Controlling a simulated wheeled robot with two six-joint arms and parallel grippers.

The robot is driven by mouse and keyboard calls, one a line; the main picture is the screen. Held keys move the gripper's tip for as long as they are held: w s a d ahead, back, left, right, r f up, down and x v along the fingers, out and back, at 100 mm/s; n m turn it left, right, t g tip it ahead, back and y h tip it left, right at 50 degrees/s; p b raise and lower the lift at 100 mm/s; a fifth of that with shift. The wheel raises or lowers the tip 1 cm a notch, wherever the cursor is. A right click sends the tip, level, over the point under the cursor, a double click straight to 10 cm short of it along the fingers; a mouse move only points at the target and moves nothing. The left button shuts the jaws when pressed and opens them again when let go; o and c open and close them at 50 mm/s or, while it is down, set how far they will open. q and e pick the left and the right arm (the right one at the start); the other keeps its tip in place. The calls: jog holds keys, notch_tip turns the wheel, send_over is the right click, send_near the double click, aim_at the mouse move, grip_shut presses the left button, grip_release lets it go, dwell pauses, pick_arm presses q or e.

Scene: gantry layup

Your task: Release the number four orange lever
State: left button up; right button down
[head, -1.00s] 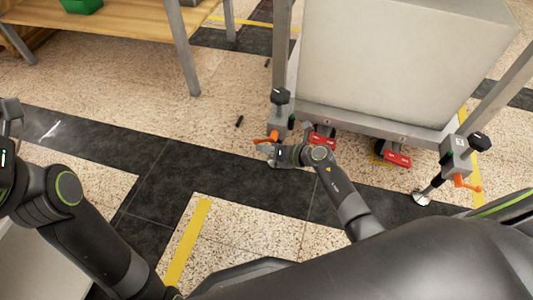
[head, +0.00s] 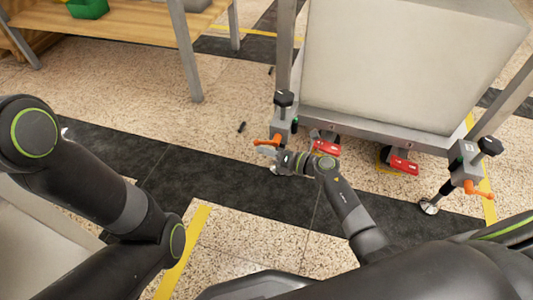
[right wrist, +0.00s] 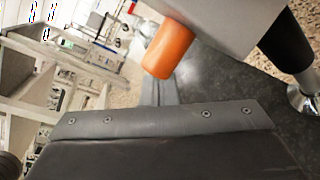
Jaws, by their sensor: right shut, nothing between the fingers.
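An orange lever (head: 267,141) sticks out to the left from the clamp block on the cart's near left leg. My right gripper (head: 266,151) is shut and empty, just below and beside this lever. In the right wrist view the orange lever (right wrist: 168,50) shows large, above my dark gripper, under a grey block edge; whether they touch I cannot tell. A second orange lever (head: 478,190) sits on the near right leg and points right. No number on either lever is readable.
The grey cart (head: 400,65) has red caster pedals (head: 404,165) under its front edge and black knobs (head: 284,98) above the levers. A levelling foot (head: 429,207) stands on the floor at right. A wooden bench (head: 130,28) stands at upper left. Floor between is mostly clear.

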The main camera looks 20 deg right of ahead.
jog(key=shift+a+r, duration=0.1)
jog(key=shift+r, duration=0.05)
jog(key=shift+w, duration=0.1)
jog(key=shift+a+r+y+p, duration=0.1)
jog(key=shift+r+y+p, duration=0.15)
jog(key=shift+y+p, duration=0.05)
dwell(0.4)
jog(key=shift+f, duration=0.1)
dwell(0.4)
